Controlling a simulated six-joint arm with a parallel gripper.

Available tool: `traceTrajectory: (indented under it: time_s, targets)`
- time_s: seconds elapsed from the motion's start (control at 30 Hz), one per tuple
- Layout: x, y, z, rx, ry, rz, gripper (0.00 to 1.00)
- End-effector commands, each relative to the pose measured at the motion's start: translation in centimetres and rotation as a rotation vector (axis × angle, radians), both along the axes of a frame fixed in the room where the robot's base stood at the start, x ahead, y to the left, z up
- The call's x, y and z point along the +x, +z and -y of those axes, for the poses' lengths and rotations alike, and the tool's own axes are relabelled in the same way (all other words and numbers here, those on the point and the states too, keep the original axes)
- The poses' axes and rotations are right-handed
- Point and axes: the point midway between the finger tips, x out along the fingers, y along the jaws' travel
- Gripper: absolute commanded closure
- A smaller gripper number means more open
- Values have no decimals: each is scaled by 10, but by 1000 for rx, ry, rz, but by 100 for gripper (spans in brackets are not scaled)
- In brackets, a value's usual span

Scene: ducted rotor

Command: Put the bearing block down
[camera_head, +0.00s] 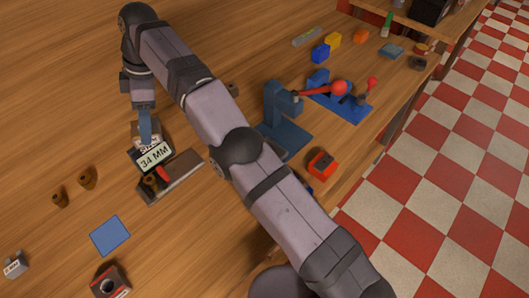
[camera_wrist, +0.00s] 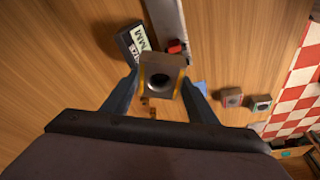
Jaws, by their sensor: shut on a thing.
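My gripper (camera_wrist: 165,88) is shut on a bearing block (camera_wrist: 160,68), a grey-brown block with a dark round hole and yellowish edges between the fingers. In the head view my gripper (camera_head: 145,130) points down at the block (camera_head: 146,141), partly hidden behind the fingers. It is just behind a black-and-white 34 MM sign (camera_head: 155,157). The sign also shows in the wrist view (camera_wrist: 138,40). The block's clearance above the table is hard to tell. A flat blue square (camera_head: 110,236) lies on the table nearer the front.
A grey bar fixture (camera_head: 180,175) with a red part stands beside the sign. A blue press (camera_head: 285,120) stands right. The left table is mostly clear.

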Motion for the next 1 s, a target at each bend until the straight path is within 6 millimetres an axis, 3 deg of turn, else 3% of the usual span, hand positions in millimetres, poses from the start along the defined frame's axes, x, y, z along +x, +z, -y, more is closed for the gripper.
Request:
traceTrajectory:
  time_s: [0.3,0.47,0.57,0.67,0.8,1.0]
  targets:
    - [21,9,24,0,-55,0,80]
    - [38,14,49,0,-107,-1,80]
    - [54,20,74,0,-156,0,80]
    - [72,25,109,0,-224,1,80]
    - [94,31,171,0,-340,-1,80]
    - [104,28,249,1,-443,-1,80]
